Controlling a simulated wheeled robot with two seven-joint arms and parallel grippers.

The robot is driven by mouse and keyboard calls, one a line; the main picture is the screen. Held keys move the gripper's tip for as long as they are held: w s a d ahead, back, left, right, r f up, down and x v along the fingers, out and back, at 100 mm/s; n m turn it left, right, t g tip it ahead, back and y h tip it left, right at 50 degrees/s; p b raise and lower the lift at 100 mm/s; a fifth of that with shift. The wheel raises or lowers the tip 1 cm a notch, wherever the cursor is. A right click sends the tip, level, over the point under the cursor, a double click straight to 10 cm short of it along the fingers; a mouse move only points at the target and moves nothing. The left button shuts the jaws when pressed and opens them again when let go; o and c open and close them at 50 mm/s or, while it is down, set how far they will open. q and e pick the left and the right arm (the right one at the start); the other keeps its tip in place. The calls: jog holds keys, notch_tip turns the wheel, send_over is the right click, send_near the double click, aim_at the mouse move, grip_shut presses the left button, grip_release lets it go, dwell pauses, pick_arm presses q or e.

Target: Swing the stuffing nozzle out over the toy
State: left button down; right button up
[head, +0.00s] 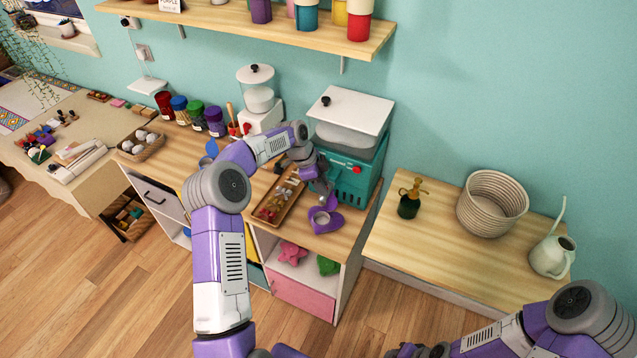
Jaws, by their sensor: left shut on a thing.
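The stuffing machine (354,181) is a teal box with a clear hopper and white lid, standing at the right part of the workbench. My left gripper (321,187) is at its front left side, shut on a part of the machine that seems to be the nozzle; the gripper hides most of it. The toy (332,223) is a flat purple shape with a pale round patch, lying on the bench just below and in front of the gripper. My right arm comes in at the bottom right; only dark parts near its wrist show at the edge, and its fingers cannot be made out.
A wooden tray (269,215) of small pieces lies left of the toy. A white dispenser (261,117) and several colored jars (197,115) stand behind. A shelf (230,22) hangs above. The right table holds a spray bottle (408,207), basket (488,209) and watering can (551,257).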

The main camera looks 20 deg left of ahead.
dwell(0.3)
pick_arm(q)
jog(key=c, duration=0.9)
grip_release()
jog(key=v, duration=0.7)
jog(key=shift+a+r, duration=0.2)
jog(key=shift+r, duration=0.05)
